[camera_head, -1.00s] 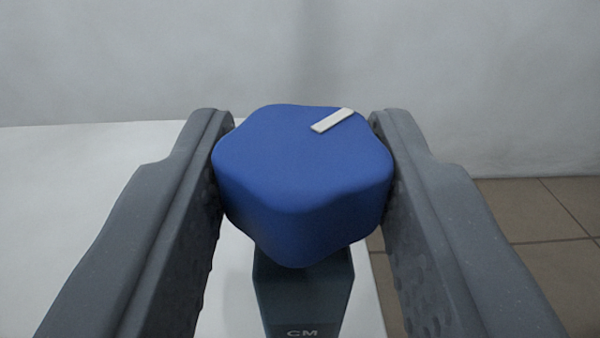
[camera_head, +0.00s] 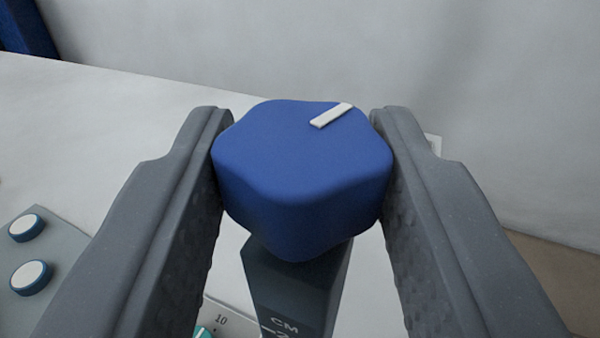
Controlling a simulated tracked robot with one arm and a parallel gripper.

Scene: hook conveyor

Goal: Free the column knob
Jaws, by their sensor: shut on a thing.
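The column knob (camera_head: 300,175) is a blue, lobed knob with a white pointer bar on its top face, in the middle of the camera view. My gripper (camera_head: 300,150) is shut on it, one grey finger against its left side and one against its right. Below the knob stands a dark grey column (camera_head: 290,290) marked "CM". The knob sits at the column's top end. The joint between them is hidden under the knob.
A white surface (camera_head: 100,130) spreads behind and left. A grey panel with two round white-topped, blue-rimmed buttons (camera_head: 30,277) lies at lower left. A scale marked "10" (camera_head: 220,320) with a teal part is at the bottom. A dark blue object (camera_head: 27,28) stands at upper left.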

